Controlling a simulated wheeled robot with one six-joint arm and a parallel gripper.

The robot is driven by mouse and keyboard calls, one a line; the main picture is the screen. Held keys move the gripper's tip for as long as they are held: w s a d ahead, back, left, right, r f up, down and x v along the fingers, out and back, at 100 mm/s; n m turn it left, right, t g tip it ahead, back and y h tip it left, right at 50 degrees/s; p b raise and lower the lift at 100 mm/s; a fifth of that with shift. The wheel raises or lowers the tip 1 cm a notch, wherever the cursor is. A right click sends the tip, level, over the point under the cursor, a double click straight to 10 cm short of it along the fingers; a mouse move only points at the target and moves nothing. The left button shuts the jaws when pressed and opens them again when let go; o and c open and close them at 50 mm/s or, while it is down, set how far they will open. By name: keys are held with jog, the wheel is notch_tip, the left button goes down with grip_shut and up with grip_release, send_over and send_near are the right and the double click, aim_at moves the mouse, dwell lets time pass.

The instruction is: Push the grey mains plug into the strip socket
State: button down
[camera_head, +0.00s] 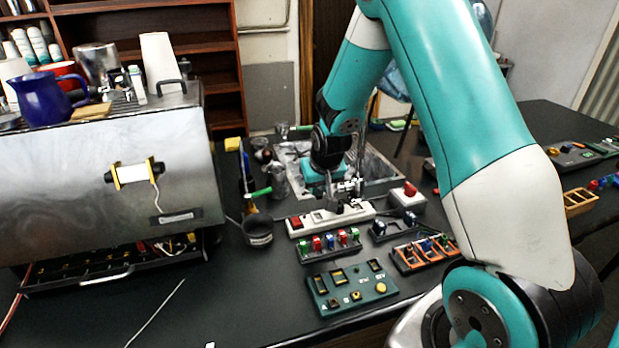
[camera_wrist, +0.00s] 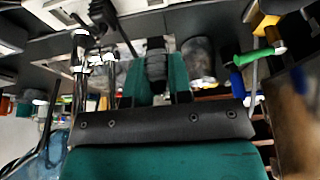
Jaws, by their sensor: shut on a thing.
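The white power strip (camera_head: 325,216) lies on the dark bench in front of the metal sink, with a red switch at its left end. My gripper (camera_head: 345,190) is low over the strip's right half, in front of the sink. In the wrist view my gripper (camera_wrist: 156,80) has its two green fingers shut on a dark grey body, which looks like the mains plug (camera_wrist: 155,62). Its prongs are hidden, and I cannot tell whether it touches a socket. A white piece, probably the strip (camera_wrist: 65,10), shows at the top left with a black plug-like part (camera_wrist: 103,14) beside it.
Trays of coloured parts (camera_head: 330,245) and a green panel (camera_head: 350,288) lie in front. A dark cup (camera_head: 257,232) and the steel brewer (camera_head: 100,180) stand left. Bench between brewer and panel is mostly clear.

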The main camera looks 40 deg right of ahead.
jog(key=b, duration=0.4)
send_over(316, 214)
jog(key=s, duration=0.2)
jog(key=shift+w+a+f, duration=0.1)
jog(key=shift+w+f, duration=0.05)
jog(key=shift+f, duration=1.3)
jog(key=shift+w+a+f, duration=0.1)
jog(key=shift+f, duration=1.3)
jog(key=shift+f+b, duration=0.8)
jog(key=c, duration=1)
grip_release()
jog(key=shift+o, duration=0.2)
jog(key=b+v, duration=0.2)
jog(key=v, duration=1.5)
jog(key=shift+s+r, duration=0.15)
jog(key=shift+s, duration=0.05)
jog(key=shift+a, duration=0.2)
